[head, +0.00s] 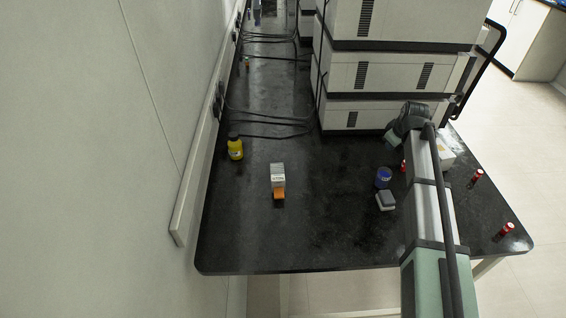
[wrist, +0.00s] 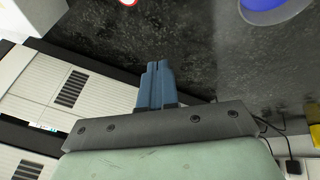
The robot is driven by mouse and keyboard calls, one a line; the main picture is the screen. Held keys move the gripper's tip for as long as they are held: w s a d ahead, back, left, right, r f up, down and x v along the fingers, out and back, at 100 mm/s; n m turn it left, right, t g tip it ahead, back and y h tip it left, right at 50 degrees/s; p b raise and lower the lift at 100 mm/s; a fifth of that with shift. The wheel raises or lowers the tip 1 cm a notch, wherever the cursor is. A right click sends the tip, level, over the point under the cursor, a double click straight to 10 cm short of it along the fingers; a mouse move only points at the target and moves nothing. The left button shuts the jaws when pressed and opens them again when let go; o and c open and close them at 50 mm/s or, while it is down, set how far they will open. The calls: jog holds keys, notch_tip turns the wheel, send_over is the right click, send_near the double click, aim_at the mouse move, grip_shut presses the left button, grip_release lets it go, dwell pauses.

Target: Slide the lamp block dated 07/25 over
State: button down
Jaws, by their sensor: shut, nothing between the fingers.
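My gripper (head: 389,143) is over the right part of the black bench, in front of the stacked instruments. In the wrist view its two blue-grey fingers (wrist: 158,78) are together, with nothing between them. A small white box (head: 278,172) stands left of the middle of the bench, with an orange piece (head: 279,194) at its near side. Another white box (head: 445,154) is partly hidden behind my arm. No date is readable on either, so I cannot tell which is the lamp block. My gripper is apart from both.
A blue round container (head: 383,177) and a grey block (head: 385,201) stand left of my arm. Red items (head: 477,176) are on the right. A yellow bottle (head: 235,148) is near the wall. Stacked instruments (head: 400,75) fill the back. The front middle of the bench is clear.

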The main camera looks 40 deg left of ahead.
aim_at(272, 171)
jog(key=s+a+n+g, duration=0.1)
jog(key=s+a+n, duration=0.1)
jog(key=s+a, duration=0.1)
jog(key=s+a+n+g, duration=0.1)
jog(key=s+a+n, duration=0.1)
jog(key=s, duration=0.3)
jog(key=s+a+n+g, duration=0.1)
jog(key=s+a, duration=0.3)
jog(key=shift+s+a+f+n, duration=0.15)
jog(key=shift+a+f+n, duration=0.1)
jog(key=shift+n, duration=0.15)
jog(key=s+a+n, duration=0.2)
jog(key=s+a, duration=0.3)
jog(key=s, duration=0.2)
jog(key=s+a+n+g+h, duration=0.1)
jog(key=s+a, duration=0.3)
jog(key=s, duration=0.3)
jog(key=s+a+n+g, duration=0.1)
jog(key=s+a+n, duration=0.1)
jog(key=s+a, duration=0.3)
jog(key=shift+s+a+r+n+h, duration=0.1)
jog(key=shift+s+a+n+h, duration=0.05)
jog(key=shift+s, duration=0.4)
jog(key=shift+s+a+r+n+h, duration=0.1)
jog(key=shift+s+a+n+h, duration=0.05)
jog(key=shift+s, duration=0.35)
jog(key=shift+d+f, duration=0.15)
jog(key=shift+f, duration=0.6)
jog(key=shift+f, duration=0.15)
